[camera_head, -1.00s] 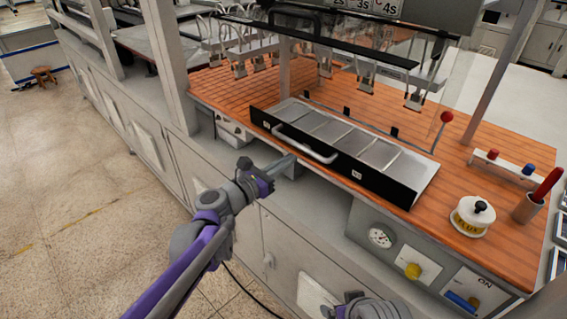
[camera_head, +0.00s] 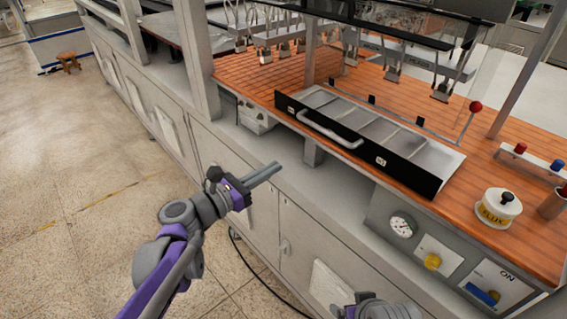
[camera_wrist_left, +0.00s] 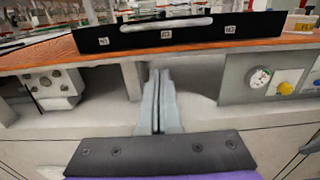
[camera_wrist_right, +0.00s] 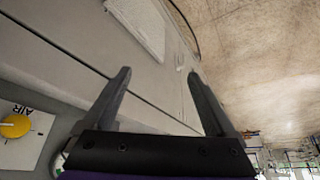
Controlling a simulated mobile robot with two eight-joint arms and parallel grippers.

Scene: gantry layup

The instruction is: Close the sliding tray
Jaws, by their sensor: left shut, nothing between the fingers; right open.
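The sliding tray (camera_head: 418,147) lies on the wooden bench top, with metal compartments and a black front panel bearing a pale bar handle (camera_head: 330,129). In the left wrist view the black front panel (camera_wrist_left: 190,34) and handle (camera_wrist_left: 166,24) are at the top, beyond and above the fingers. My left gripper (camera_head: 277,167) is shut and empty, in front of the bench and below the handle, apart from it. It also shows in the left wrist view (camera_wrist_left: 160,75). My right gripper (camera_wrist_right: 160,75) is open and empty, facing the grey cabinet front. Only part of the right arm shows at the bottom of the head view.
The wooden bench top (camera_head: 460,210) edge overhangs a grey ledge. A gauge (camera_head: 401,226) and yellow knob (camera_head: 432,261) sit on the lower panel. A flux pot (camera_head: 497,208) stands right of the tray. Clips hang above it. Open floor lies left.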

